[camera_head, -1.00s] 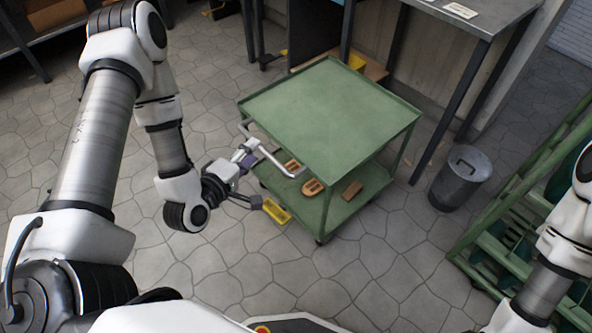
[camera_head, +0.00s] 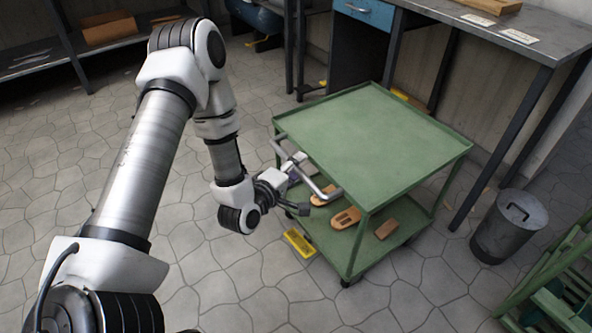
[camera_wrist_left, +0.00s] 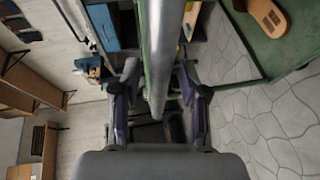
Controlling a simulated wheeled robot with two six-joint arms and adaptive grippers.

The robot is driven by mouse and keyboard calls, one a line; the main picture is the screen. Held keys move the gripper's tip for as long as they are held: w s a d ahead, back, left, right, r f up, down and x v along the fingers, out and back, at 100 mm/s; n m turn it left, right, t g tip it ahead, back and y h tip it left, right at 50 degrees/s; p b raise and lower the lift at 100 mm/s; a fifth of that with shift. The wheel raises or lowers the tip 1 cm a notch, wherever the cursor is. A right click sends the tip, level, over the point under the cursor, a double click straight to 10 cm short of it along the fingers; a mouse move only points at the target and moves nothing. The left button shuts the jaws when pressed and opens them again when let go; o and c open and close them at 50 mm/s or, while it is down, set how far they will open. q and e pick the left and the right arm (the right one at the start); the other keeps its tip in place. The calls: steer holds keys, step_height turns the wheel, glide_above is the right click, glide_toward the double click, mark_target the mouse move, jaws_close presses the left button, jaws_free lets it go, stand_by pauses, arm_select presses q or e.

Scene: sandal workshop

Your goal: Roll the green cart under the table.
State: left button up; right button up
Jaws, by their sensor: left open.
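The green cart (camera_head: 375,135) stands on the stone floor in the head view, with a bare top and a lower shelf (camera_head: 362,253). A grey push handle (camera_head: 318,187) sticks out from its near left side. My left gripper (camera_head: 298,172) is at this handle. In the left wrist view its fingers (camera_wrist_left: 160,100) are open, with the handle bar (camera_wrist_left: 160,60) running between them; I cannot tell whether they touch it. The table (camera_head: 500,40), grey-topped on dark legs, stands behind and to the right of the cart. My right gripper is out of view.
Sandal soles (camera_head: 345,217) and a brown block (camera_head: 386,229) lie on the lower shelf. A yellow object (camera_head: 299,242) lies on the floor by the cart. A metal bin (camera_head: 508,226) and a green rack (camera_head: 560,275) stand at right. A blue drawer unit (camera_head: 363,10) is under the table's left part.

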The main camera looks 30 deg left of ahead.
arm_select(q)
jaws_close()
